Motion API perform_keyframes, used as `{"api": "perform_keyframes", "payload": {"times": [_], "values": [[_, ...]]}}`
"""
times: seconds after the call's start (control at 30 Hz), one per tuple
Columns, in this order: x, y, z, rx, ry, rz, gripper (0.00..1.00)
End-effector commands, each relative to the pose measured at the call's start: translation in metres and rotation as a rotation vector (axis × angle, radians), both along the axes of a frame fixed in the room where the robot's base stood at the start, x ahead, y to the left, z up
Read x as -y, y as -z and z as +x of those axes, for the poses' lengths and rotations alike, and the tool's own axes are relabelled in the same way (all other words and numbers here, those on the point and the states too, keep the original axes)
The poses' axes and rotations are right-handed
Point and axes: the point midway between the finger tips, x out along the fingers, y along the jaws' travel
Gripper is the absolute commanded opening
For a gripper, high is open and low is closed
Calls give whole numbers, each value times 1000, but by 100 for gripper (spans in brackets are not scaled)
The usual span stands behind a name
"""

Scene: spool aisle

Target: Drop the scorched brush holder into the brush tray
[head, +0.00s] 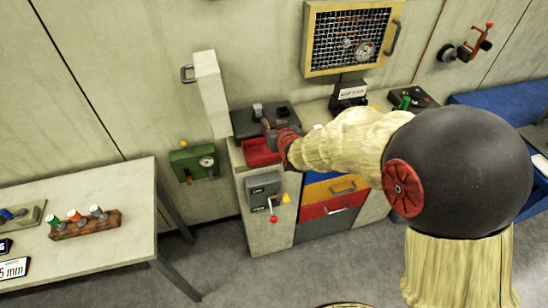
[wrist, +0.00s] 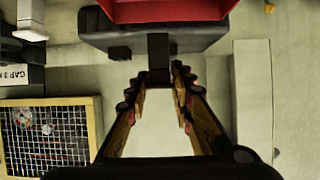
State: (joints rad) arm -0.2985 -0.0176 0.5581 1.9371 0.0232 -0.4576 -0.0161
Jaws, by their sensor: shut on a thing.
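My gripper (wrist: 158,76) is shut on a small dark block, the brush holder (wrist: 158,52), which shows between the fingertips in the wrist view. Scorch marks are too small to tell. In the head view my gripper (head: 272,136) is above the counter, by the red tray (head: 258,155), and its tips are partly blurred against the things behind. The red tray also shows at the top of the wrist view (wrist: 165,11), just beyond the held block. I cannot tell whether the block is over the tray's edge or beside it.
A dark slab (head: 243,124) with small blocks lies behind the tray. A pale upright panel (head: 212,95) stands to the left. A grey box with a red lever (head: 263,190) is on the cabinet front. A mesh-fronted frame (head: 352,40) hangs on the wall above.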

Motion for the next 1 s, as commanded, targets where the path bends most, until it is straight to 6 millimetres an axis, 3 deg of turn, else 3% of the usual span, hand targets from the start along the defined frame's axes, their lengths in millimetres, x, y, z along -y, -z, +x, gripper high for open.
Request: {"api": "perform_keyframes", "payload": {"times": [0.27, 0.7, 1.0], "values": [[1, 14, 0, -2, 7, 0, 0], [1, 59, 0, -2, 7, 0, 0], [1, 61, 0, 0, 7, 0, 0]]}}
